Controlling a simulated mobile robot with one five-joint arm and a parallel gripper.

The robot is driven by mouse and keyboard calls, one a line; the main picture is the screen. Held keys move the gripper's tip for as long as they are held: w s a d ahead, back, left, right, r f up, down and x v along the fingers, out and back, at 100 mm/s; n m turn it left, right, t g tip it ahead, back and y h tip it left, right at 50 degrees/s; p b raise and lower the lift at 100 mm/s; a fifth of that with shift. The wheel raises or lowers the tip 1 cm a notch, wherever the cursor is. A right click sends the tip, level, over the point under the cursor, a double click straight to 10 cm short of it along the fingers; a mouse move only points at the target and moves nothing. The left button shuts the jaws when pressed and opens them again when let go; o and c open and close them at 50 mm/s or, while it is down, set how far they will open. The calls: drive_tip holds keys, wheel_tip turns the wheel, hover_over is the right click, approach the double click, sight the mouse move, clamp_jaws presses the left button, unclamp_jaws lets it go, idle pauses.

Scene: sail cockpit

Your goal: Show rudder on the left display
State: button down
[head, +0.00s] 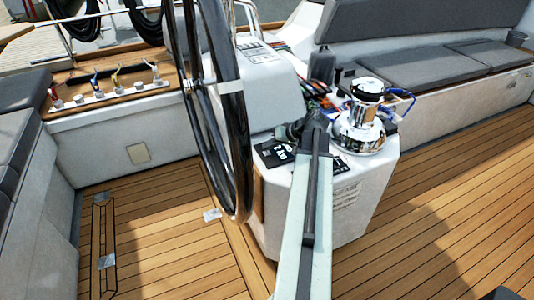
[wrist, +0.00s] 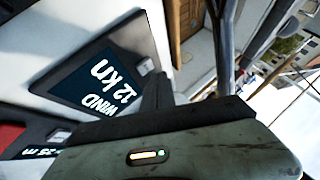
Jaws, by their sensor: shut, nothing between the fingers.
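I cannot tell which is the left one. My gripper (wrist: 158,80) is shut and empty, its fingertips close to the grey button; I cannot tell whether they touch.
A large black steering wheel (head: 222,100) stands left of my arm. A chrome winch (head: 362,120) and colored ropes (head: 318,98) are right of the gripper. A grey bench (head: 430,78) lies at the back right. The wooden deck (head: 160,250) is mostly clear.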

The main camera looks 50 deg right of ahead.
sight(269, 154)
idle(0.7)
drive_tip(key=shift+f+b, duration=0.45)
drive_tip(key=shift+f+b, duration=0.45)
idle(0.4)
idle(0.3)
drive_tip(key=shift+r+p, duration=0.9)
wheel_tip(269, 154, up, 5)
drive_tip(key=p, duration=0.5)
drive_tip(key=shift+r, duration=0.1)
idle(0.4)
